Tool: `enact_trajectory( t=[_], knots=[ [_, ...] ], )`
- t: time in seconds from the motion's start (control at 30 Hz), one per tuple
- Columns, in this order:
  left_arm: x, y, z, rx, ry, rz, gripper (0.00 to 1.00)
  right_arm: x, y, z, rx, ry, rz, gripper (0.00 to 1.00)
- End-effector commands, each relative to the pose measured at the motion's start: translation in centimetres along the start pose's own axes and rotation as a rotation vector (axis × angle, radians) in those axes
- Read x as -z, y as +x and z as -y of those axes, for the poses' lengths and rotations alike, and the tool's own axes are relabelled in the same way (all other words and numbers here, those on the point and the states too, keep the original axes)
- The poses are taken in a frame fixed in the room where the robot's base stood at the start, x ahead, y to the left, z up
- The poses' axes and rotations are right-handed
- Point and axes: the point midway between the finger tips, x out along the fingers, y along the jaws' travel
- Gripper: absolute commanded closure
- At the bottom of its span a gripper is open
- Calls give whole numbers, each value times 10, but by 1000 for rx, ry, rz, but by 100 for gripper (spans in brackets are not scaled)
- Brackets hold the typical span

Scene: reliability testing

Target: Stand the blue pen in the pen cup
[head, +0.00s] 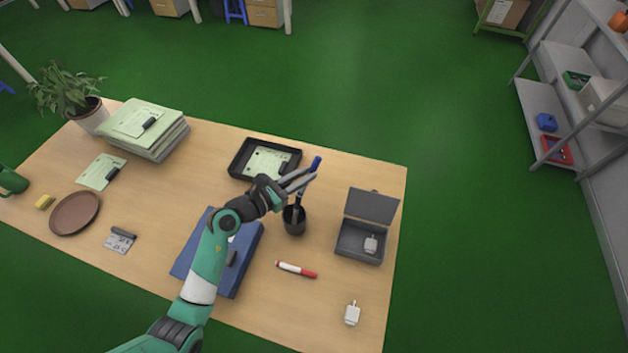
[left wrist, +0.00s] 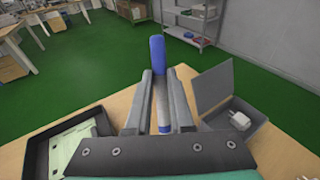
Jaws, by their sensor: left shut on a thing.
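My left gripper (head: 299,180) is shut on the blue pen (head: 316,163), right above the pen cup. The pen has a blue end at the top and a greyish middle, and stands nearly upright. In the left wrist view the blue pen (left wrist: 157,55) stands between the two fingers of my left gripper (left wrist: 158,85). The dark pen cup (head: 294,222) stands on the table under the fingers. The pen's lower part seems to reach into the cup's mouth, but I cannot tell how deep. My right gripper is not in view.
A black tray (head: 236,172) with a paper lies behind the cup. An open grey box (head: 356,243) with a white plug stands to its right. A red and white marker (head: 296,269) lies in front, and a blue folder (head: 247,240) lies to the left. The table's right edge is near.

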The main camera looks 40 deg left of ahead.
Motion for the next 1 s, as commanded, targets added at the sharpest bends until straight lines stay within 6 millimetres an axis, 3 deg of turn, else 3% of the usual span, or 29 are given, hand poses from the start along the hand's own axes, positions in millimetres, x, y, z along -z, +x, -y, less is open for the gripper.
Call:
enact_trajectory(
  t=[0.1,0.4,0.67,1.0],
  knots=[
    [12,-1,-4,-9,-5,67,100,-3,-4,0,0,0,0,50],
    [14,-2,-7,-16,-2,196,100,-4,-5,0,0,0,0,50],
    [15,-2,-7,-16,1,212,100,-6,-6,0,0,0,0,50],
    [42,-6,-8,-17,2,210,100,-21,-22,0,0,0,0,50]
  ],
)
